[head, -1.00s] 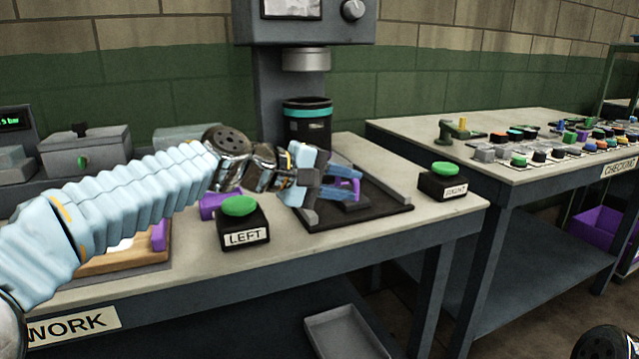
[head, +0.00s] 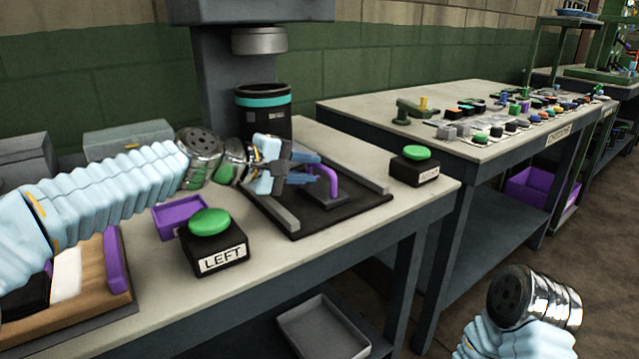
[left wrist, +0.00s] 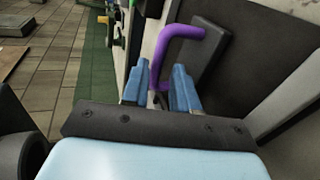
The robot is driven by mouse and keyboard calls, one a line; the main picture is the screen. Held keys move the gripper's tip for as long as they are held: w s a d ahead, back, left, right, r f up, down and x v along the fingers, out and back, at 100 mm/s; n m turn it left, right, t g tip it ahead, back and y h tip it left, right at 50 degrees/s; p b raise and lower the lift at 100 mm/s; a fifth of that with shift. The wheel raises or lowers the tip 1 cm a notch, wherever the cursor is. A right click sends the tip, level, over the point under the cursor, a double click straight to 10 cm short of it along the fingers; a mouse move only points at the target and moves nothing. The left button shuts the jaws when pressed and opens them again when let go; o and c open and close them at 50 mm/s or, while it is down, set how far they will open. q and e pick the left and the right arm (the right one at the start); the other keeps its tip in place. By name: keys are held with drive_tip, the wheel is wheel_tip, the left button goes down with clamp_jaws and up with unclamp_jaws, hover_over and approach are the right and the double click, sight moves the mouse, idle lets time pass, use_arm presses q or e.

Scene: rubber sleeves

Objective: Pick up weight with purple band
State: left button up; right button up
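I cannot make out a weight with a purple band in either view. A dark cylinder with a teal band (head: 263,118) stands upright beneath the press head. A purple handle (head: 328,176) rises from a black block in the dark fixture; it also shows in the left wrist view (left wrist: 190,34). My left gripper (head: 300,166) is open at the handle, and its blue fingers (left wrist: 158,92) appear to stand on either side of the handle's near end. I cannot tell whether they touch it. Only my right forearm shows, at the lower right; its gripper is out of view.
Green buttons, one marked LEFT (head: 212,222) and one further right (head: 415,152), flank the fixture (head: 280,212). A purple tray (head: 178,216) lies behind the left button. The table at right (head: 370,104) holds several small parts. A grey tray (head: 322,330) is below.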

sight(319, 168)
use_arm(q)
drive_tip(key=x, duration=0.1)
drive_tip(key=p+x, duration=0.1)
drive_tip(key=x, duration=0.3)
drive_tip(key=shift+d+r+p, duration=0.2)
drive_tip(key=shift+d+p, duration=0.1)
drive_tip(key=shift+p, duration=0.05)
drive_tip(key=shift+w+d+f, duration=0.15)
clamp_jaws()
drive_tip(key=shift+f, duration=0.15)
idle(0.7)
